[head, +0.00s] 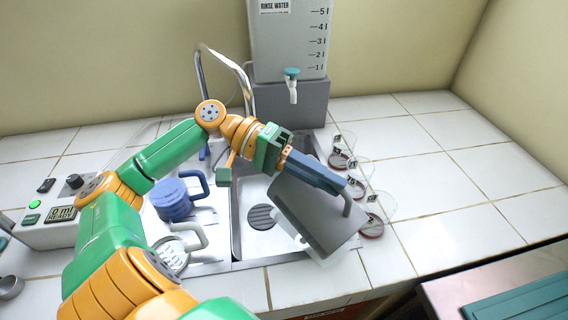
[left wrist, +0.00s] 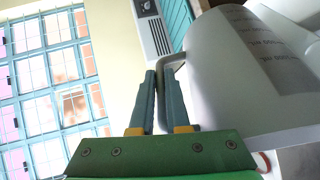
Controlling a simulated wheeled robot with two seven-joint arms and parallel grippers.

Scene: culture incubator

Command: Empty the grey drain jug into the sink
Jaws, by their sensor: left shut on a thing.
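The grey drain jug (head: 312,222) is steeply tilted over the right part of the sink (head: 240,235) and its right front edge. My left gripper (head: 345,188) is shut on the jug's handle (head: 348,201). The left wrist view shows the two fingers (left wrist: 152,92) closed around the handle (left wrist: 170,62), with the jug's pale, printed wall (left wrist: 240,75) to their right. The dark round drain (head: 262,217) shows left of the jug. The jug's inside is hidden, and I cannot tell whether liquid is leaving it. My right gripper is not in view.
A blue jug (head: 172,201) and a pale handled vessel (head: 172,255) stand left of the basin. A curved tap (head: 199,62) and the rinse water tank (head: 290,40) are behind. A control box (head: 50,222) stands left.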

